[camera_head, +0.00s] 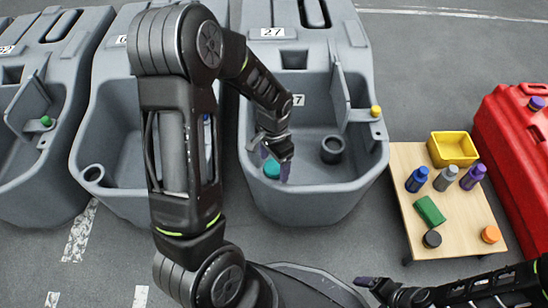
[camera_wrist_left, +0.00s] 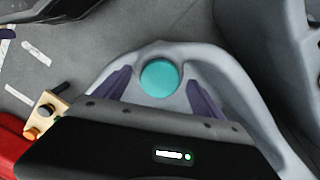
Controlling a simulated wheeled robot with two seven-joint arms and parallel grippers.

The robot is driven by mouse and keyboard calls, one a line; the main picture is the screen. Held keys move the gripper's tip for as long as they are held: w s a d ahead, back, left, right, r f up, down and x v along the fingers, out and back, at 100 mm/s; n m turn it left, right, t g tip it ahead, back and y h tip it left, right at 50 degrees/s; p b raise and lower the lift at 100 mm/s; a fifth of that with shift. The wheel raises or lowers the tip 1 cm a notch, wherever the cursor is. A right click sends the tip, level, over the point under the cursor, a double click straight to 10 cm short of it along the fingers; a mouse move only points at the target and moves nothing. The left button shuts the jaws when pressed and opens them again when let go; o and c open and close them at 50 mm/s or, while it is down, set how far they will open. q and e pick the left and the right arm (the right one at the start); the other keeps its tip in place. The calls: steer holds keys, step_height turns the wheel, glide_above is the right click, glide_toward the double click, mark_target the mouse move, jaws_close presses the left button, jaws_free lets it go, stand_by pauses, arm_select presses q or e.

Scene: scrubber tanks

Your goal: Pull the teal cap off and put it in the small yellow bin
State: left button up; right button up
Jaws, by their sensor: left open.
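The teal cap (camera_head: 271,168) sits at the front left of the grey tank numbered 27 (camera_head: 316,188). In the left wrist view the round teal cap (camera_wrist_left: 159,78) shows from above, between the two purple fingers. My left gripper (camera_head: 276,163) is open around or just above the cap; I cannot tell the exact height, and no finger clearly touches it. The small yellow bin (camera_head: 453,149) stands at the back of the wooden table, to the right of the tank. My right gripper (camera_head: 368,282) is at the lower right, and its jaw opening is not clear.
The wooden table (camera_head: 407,162) holds blue, grey and purple bottles (camera_head: 444,178), a green cloth (camera_head: 429,210), and black and orange caps (camera_head: 491,234). A red tank (camera_head: 510,140) stands at the right. Other grey tanks stand left. A yellow knob (camera_head: 376,111) is on tank 27.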

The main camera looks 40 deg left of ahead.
mark_target(274, 167)
arm_select(q)
steer(key=shift+f, duration=0.3)
steer(key=shift+c, duration=0.6)
steer(key=c, duration=1.5)
steer(key=shift+r+p, duration=0.9)
steer(key=shift+r, duration=0.15)
steer(key=shift+c, duration=0.2)
steer(key=shift+r+p, duration=2.55)
steer(key=shift+r, duration=0.45)
